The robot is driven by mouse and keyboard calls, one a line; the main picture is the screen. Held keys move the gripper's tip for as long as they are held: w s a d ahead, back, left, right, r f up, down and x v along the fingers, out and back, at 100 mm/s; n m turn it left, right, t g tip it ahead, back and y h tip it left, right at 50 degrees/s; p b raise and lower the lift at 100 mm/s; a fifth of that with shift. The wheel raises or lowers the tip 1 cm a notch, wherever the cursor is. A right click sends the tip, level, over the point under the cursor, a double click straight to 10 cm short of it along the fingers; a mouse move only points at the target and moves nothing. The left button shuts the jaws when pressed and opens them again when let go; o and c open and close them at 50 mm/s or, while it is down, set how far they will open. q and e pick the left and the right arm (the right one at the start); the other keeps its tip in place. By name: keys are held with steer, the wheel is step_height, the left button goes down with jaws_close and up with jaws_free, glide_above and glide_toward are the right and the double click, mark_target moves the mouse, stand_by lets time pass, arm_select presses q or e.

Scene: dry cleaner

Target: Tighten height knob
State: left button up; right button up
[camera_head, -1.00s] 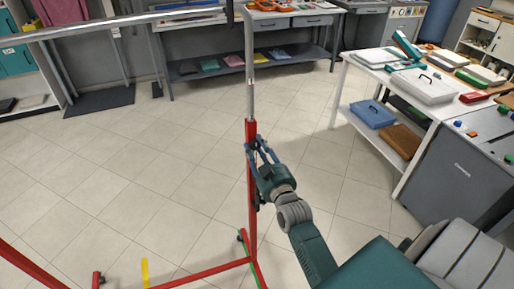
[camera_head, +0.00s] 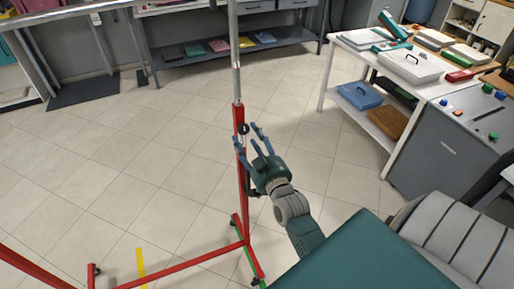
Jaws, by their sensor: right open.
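The height knob (camera_head: 243,128) is a small dark round knob near the top of the red upright post (camera_head: 241,165) of a rolling rack. A silver inner tube (camera_head: 236,60) rises out of the post. My left gripper is not in view.
The red base (camera_head: 185,266) has casters on the floor. A white table (camera_head: 425,88) with cases stands at right, beside a grey cabinet (camera_head: 450,150). A grey shelf (camera_head: 225,52) stands at the back.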

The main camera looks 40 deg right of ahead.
steer(key=v, duration=0.8)
steer(key=shift+s, duration=0.35)
steer(key=s+a+f+n+g+y+b, duration=0.1)
steer(key=s+a+f+g, duration=0.15)
steer(key=f, duration=1.05)
steer(key=s+a+f+g+y+b, duration=0.2)
steer(key=s+a+f, duration=0.15)
steer(key=f, duration=0.95)
steer(key=s+a+f+n+g+y+b, duration=0.1)
steer(key=s+a+f+g, duration=0.2)
steer(key=f, duration=1)
steer(key=s+a+f+n+g+y+b, duration=0.1)
steer(key=s+a+f+n+g+b, duration=0.25)
steer(key=s+f, duration=1.35)
steer(key=s+f+g, duration=0.2)
steer(key=s+f, duration=0.2)
steer(key=s, duration=0.3)
steer(key=s+d+f+g, duration=0.1)
steer(key=s+f+g, duration=0.2)
steer(key=s, duration=0.4)
steer(key=shift+f+h+b, duration=0.3)
steer(key=shift+f+b, duration=0.1)
steer(key=shift+f, duration=0.35)
steer(key=shift+s+d, duration=0.1)
steer(key=shift+d, duration=0.05)
